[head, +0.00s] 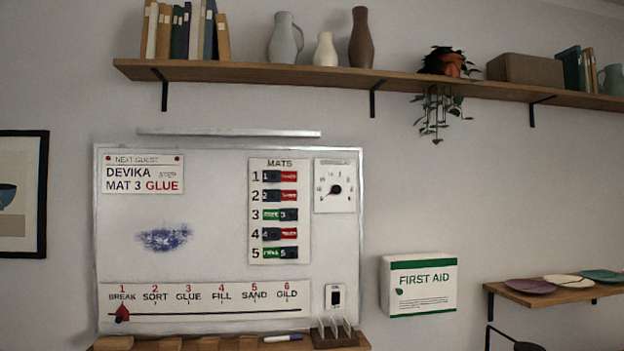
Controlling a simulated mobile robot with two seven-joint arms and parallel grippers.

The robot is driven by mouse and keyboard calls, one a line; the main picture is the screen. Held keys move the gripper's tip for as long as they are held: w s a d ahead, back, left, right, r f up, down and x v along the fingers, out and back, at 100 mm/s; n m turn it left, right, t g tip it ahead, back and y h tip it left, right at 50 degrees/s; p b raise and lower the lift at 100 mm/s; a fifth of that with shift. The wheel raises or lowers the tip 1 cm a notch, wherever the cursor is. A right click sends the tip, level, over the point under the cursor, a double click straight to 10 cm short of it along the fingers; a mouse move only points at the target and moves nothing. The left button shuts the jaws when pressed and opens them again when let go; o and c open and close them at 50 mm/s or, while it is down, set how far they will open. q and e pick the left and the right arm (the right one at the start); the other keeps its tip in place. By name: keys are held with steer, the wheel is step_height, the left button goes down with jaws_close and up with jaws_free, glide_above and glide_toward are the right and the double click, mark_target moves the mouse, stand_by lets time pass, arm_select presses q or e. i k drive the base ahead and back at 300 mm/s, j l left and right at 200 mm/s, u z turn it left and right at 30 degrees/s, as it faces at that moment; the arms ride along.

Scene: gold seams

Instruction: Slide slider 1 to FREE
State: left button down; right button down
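Slider 1 (272,177) is the top row of the MATS panel (258,220) on the whiteboard. Its dark knob sits at the left of its track, and a red label shows to its right. Sliders 2 (272,196) and 4 (271,234) look the same. Sliders 3 (289,215) and 5 (289,253) have their knobs at the right, with green labels showing at the left. The label words are too blurred to read surely. Neither of my grippers is in view.
The whiteboard (220,270) also carries a dial (335,189), a switch (335,297) and a step track with a red pointer (122,314). A first aid box (420,285) hangs to the right.

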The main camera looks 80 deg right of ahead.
mark_target(268, 177)
steer(key=z, duration=2.3)
